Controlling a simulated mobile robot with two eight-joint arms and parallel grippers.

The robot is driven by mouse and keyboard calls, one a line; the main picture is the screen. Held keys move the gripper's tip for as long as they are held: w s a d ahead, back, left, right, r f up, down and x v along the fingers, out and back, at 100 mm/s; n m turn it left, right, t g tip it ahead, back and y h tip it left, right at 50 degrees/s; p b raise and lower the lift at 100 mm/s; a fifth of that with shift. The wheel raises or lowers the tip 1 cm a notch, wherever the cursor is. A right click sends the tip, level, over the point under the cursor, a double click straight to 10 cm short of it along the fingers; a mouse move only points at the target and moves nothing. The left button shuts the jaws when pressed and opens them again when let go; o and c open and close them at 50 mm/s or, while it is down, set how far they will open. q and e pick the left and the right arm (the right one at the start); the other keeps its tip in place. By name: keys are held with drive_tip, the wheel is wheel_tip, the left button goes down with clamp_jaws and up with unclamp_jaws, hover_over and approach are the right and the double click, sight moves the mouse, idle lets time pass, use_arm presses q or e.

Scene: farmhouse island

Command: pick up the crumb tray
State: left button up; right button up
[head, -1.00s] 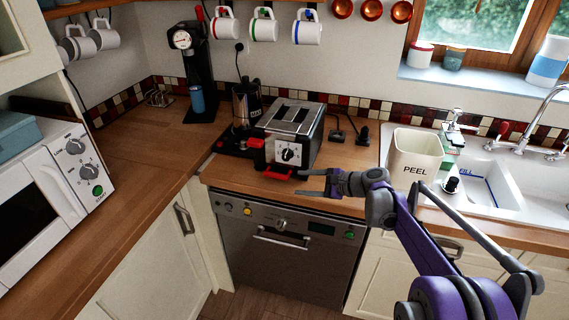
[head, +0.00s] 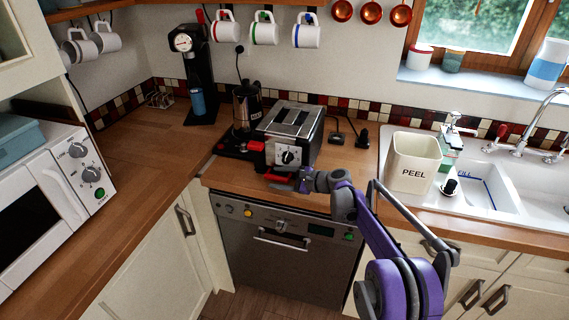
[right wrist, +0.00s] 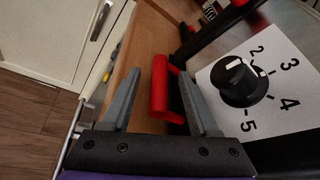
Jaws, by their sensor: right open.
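The crumb tray shows as a red handle (head: 277,177) low on the front of the toaster (head: 294,135), close to the worktop's front edge. In the right wrist view the red handle (right wrist: 158,90) lies between the two grey fingers. My right gripper (head: 284,181) is open around the handle, with a gap on both sides. The fingers (right wrist: 159,75) are not closed on it. The tray's body is hidden inside the toaster. My left gripper is not in view.
A numbered black dial (right wrist: 238,82) is just right of the fingers. A dishwasher (head: 285,245) is below the worktop. The left worktop (head: 140,150) is mostly clear.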

drive_tip(key=shift+w+a+f, duration=0.15)
drive_tip(key=shift+a, duration=0.15)
clamp_jaws()
idle(1.2)
